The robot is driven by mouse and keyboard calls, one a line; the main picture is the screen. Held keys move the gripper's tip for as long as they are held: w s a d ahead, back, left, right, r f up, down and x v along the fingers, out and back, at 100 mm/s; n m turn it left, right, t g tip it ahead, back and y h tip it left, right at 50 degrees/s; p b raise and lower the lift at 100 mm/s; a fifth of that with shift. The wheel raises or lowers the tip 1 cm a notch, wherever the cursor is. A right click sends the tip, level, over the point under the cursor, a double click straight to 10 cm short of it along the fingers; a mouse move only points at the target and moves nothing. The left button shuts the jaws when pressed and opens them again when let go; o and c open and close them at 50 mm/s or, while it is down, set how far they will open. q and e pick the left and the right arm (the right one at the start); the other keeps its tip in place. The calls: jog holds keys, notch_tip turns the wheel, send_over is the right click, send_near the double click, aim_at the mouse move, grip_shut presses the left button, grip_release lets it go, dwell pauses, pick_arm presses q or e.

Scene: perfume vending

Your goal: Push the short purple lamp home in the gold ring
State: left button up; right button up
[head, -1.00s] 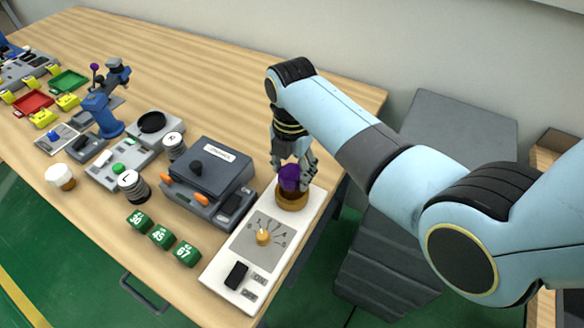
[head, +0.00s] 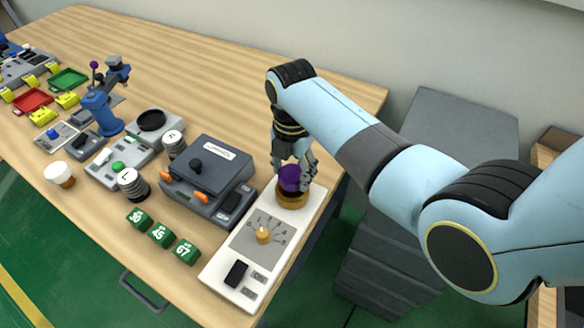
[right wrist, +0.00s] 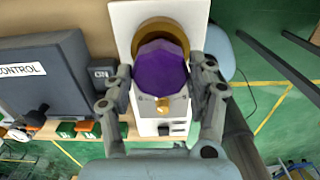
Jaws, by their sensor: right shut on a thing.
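The short purple lamp (head: 290,179) stands upright at the gold ring (head: 293,196) on the white panel's far end. My right gripper (head: 294,172) comes down from above and is shut on the lamp. In the right wrist view the lamp (right wrist: 160,68) sits between the two fingers of the right gripper (right wrist: 161,84), and the gold ring (right wrist: 160,27) shows as an arc behind it. The lamp hides most of the ring, so I cannot tell how deep it sits. My left gripper is not in view.
The white panel (head: 222,277) carries a dial knob (head: 263,236) and a black switch (head: 236,274). A dark grey control box (head: 208,165) stands close on the left. Green numbered blocks (head: 162,235) lie near the front edge. The table behind the gripper is clear.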

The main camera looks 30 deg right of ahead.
jog(key=shift+f+b, duration=0.4)
jog(key=shift+f, duration=0.45)
dwell(0.6)
jog(key=shift+f, duration=0.25)
dwell(0.5)
jog(key=o, duration=1.4)
jog(key=shift+r, duration=0.1)
jog(key=shift+r+p, duration=0.65)
jog(key=shift+r, duration=2.8)
